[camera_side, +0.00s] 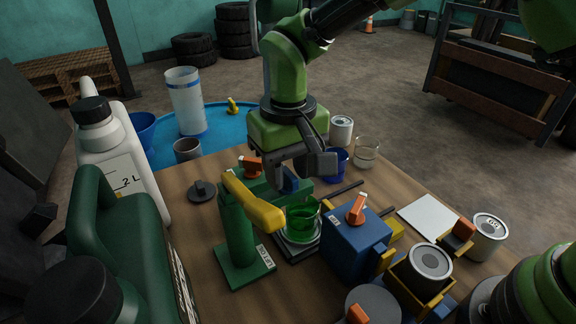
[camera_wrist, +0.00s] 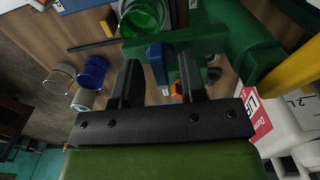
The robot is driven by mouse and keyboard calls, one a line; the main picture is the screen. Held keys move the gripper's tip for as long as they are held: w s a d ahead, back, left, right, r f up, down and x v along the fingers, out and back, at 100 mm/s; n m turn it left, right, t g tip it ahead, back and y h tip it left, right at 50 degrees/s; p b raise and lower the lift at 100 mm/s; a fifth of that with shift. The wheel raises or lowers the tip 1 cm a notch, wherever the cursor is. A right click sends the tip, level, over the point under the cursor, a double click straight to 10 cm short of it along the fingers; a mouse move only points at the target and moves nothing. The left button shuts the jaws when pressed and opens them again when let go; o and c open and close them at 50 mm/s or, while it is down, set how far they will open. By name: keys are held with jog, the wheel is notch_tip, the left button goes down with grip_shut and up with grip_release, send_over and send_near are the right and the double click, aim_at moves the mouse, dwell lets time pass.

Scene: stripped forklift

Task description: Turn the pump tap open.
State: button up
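The green pump (camera_side: 237,235) stands on the table with a yellow lever (camera_side: 254,205) on top; the yellow lever also shows at the right of the wrist view (camera_wrist: 290,65). A green horizontal body beside it carries a blue piece (camera_side: 291,182), and an orange handle (camera_side: 252,167) shows near it. I cannot tell for certain which of these is the tap. My gripper (camera_side: 297,178) points down over the green body, fingers apart. In the wrist view the blue piece (camera_wrist: 158,62) lies between the fingers, with narrow gaps visible. The orange handle (camera_wrist: 177,88) is partly hidden by the right finger.
A glass of green liquid (camera_side: 303,217) stands close by my gripper. The blue box (camera_side: 354,248) with an orange handle is to the right. A blue cup (camera_side: 336,163), a clear glass (camera_side: 366,152) and a can (camera_side: 341,130) stand behind. A white jug (camera_side: 118,165) is left.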

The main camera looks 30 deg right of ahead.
grip_shut()
jog(key=shift+n, duration=0.4)
jog(key=n, duration=0.8)
jog(key=shift+r, duration=0.1)
jog(key=n, duration=0.5)
jog(key=shift+n, duration=2)
